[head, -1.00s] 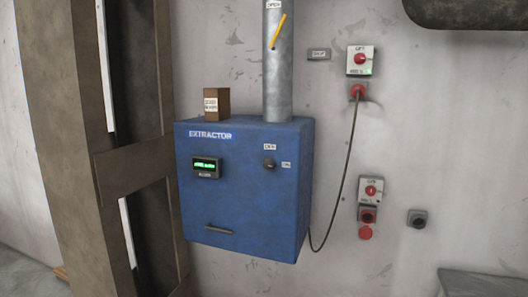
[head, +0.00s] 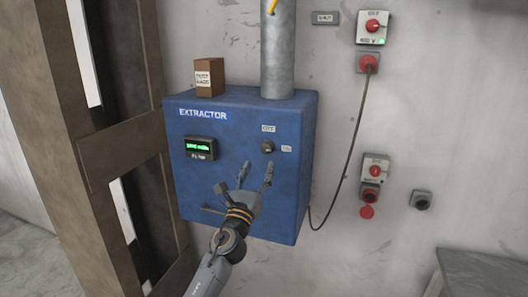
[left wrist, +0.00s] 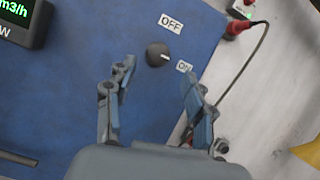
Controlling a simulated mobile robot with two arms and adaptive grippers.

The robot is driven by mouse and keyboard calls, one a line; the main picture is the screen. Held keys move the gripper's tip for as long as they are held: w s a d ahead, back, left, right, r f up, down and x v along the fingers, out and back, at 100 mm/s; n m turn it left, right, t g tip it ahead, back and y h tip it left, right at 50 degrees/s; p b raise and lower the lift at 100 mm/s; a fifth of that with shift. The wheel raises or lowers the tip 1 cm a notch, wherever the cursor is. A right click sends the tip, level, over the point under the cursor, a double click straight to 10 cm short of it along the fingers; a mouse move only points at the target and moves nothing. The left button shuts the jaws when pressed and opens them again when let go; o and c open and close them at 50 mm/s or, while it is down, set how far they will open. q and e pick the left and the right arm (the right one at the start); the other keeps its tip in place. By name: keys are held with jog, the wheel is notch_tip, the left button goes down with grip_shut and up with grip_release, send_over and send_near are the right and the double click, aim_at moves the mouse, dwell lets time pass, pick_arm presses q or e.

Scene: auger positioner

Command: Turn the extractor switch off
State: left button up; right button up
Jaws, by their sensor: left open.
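The blue extractor box (head: 235,215) hangs on the wall, with a white EXTRACTOR label. Its switch is a small dark round knob (head: 267,147) on the right of the front face. An OFF label (head: 268,128) is above the knob and an ON label (head: 286,149) to its right. In the left wrist view the knob (left wrist: 157,54) shows a pale mark pointing toward the ON label (left wrist: 184,66). My left gripper (head: 256,174) is open and empty just below the knob, fingers pointing up toward it, apart from it in the picture. My right gripper is not in view.
A lit green display (head: 200,147) and a handle (head: 212,211) are on the box front. A brown box (head: 209,77) and a metal pipe (head: 278,50) stand on top. A cable (head: 352,140) hangs at right, near red switches (head: 374,170). A grey surface (head: 480,275) is lower right.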

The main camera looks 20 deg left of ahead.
aim_at(265, 151)
pick_arm(q)
jog(key=x, duration=0.5)
jog(key=shift+w+f, duration=0.1)
jog(key=shift+f, duration=0.05)
jog(key=shift+w+r, duration=0.2)
jog(key=shift+w, duration=0.1)
jog(key=shift+w+r+b, duration=0.2)
jog(key=shift+w+b, duration=0.1)
jog(key=shift+w, duration=0.1)
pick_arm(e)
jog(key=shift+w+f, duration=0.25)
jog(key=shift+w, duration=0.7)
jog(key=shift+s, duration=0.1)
pick_arm(q)
grip_shut()
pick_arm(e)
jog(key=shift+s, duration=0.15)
